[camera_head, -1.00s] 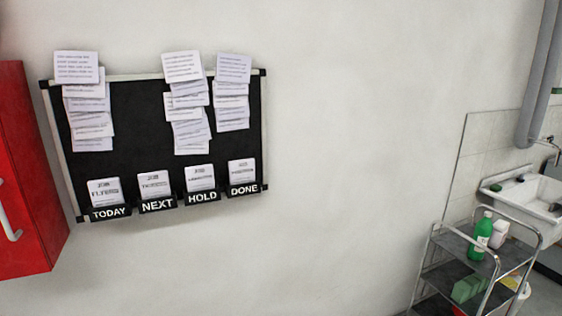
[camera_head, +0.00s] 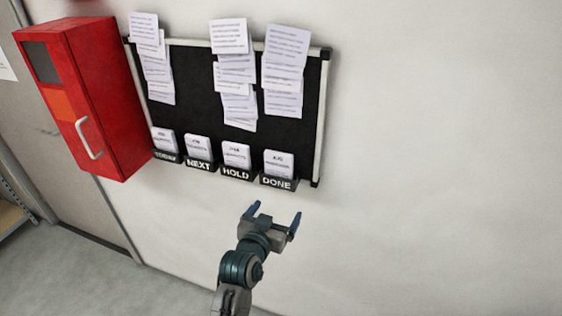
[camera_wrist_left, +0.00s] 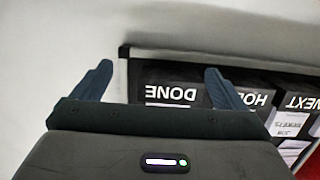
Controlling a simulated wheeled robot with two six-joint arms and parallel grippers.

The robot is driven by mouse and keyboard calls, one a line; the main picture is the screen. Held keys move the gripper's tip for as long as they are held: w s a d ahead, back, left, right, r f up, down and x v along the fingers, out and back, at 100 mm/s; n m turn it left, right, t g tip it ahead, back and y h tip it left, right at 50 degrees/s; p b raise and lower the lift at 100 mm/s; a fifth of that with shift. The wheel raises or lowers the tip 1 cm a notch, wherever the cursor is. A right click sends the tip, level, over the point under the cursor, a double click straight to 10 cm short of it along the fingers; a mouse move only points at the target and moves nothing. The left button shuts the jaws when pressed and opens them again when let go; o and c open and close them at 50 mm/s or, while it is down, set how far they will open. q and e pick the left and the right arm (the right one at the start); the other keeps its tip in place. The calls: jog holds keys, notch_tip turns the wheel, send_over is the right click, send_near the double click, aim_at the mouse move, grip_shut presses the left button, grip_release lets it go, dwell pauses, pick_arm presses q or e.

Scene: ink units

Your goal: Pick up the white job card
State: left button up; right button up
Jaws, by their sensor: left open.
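White job cards stand in black labelled pockets along the bottom of a black wall board (camera_head: 190,95). One card (camera_head: 279,161) is in the DONE pocket (camera_head: 278,183), and another (camera_head: 236,154) is in the HOLD pocket (camera_head: 236,173). Which card the task means, I cannot tell. My left gripper (camera_head: 274,214) is open and empty, just below the DONE pocket in the head view. In the left wrist view, the open fingers (camera_wrist_left: 158,72) point toward the pocket row, with the DONE label (camera_wrist_left: 171,93) upside down between them. My right gripper is not in view.
Overlapping paper sheets (camera_head: 284,70) hang on the upper board. A red wall cabinet (camera_head: 95,95) with a handle stands left of the board. The wall (camera_head: 430,150) right of the board is bare. A grey door (camera_head: 60,165) is at the left.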

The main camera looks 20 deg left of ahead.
pick_arm(q)
jog(key=t+p, duration=0.1)
jog(key=t, duration=0.1)
send_near(278, 156)
jog(key=w, duration=0.3)
jog(key=w+b, duration=0.1)
jog(key=shift+w+d, duration=0.4)
jog(key=shift+w, duration=0.55)
jog(key=shift+w+a+b, duration=0.1)
jog(key=shift+w+b, duration=0.1)
jog(key=shift+b, duration=0.15)
jog(key=w+b, duration=0.2)
jog(key=w, duration=0.2)
jog(key=shift+w+a+f, duration=0.1)
jog(key=shift+a, duration=0.1)
jog(key=shift+w, duration=0.25)
jog(key=shift+s, duration=0.1)
jog(key=shift+c, duration=0.6)
jog(key=c, duration=0.9)
jog(key=shift+c, duration=0.2)
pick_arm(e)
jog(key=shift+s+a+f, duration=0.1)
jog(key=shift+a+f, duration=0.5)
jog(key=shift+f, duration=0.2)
